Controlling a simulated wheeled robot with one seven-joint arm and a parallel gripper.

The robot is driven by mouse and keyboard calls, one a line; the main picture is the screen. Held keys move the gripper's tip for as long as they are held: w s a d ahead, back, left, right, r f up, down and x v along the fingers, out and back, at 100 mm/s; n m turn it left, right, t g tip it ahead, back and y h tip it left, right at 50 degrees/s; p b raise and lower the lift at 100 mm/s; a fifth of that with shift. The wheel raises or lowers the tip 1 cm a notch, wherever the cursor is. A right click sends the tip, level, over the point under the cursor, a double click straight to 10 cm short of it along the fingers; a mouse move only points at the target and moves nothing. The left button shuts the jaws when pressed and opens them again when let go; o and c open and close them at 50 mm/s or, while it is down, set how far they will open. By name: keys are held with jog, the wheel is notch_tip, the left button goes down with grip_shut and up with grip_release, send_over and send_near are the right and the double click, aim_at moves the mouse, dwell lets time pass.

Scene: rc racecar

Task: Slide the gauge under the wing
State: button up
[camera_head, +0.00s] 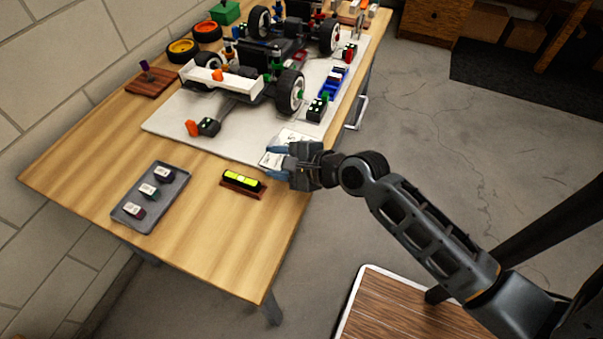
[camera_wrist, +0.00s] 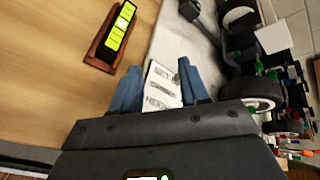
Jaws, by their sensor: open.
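Which thing is the gauge is not certain. Three small labelled blocks, the far one (camera_head: 163,174), the middle one (camera_head: 149,190) and the near one (camera_head: 134,210), sit in a grey tray (camera_head: 180,187) left of my gripper. My gripper (camera_head: 274,158) is open and low over the board's near right corner. In the wrist view its blue fingers (camera_wrist: 157,82) stand either side of a printed white card (camera_wrist: 163,88), with nothing visibly held.
A yellow-green level (camera_head: 241,179) on a wooden base lies near my gripper. A black block (camera_head: 208,127) with an orange piece is on the white board (camera_head: 170,122) before the wing. Wheels (camera_head: 183,50) lie behind left. Bare table (camera_head: 215,240) is free at the front.

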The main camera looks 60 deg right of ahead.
jog(key=s+n, duration=0.1)
jog(key=s+n+b, duration=0.1)
jog(key=s, duration=0.1)
jog(key=s+n, duration=0.1)
jog(key=s, duration=0.1)
jog(key=shift+a+r+b, duration=0.3)
jog(key=shift+r+b, duration=0.05)
jog(key=shift+s+a+r+n+h, duration=0.1)
jog(key=shift+s+r+n+h, duration=0.2)
jog(key=shift+s+n, duration=0.2)
jog(key=shift+w, duration=0.1)
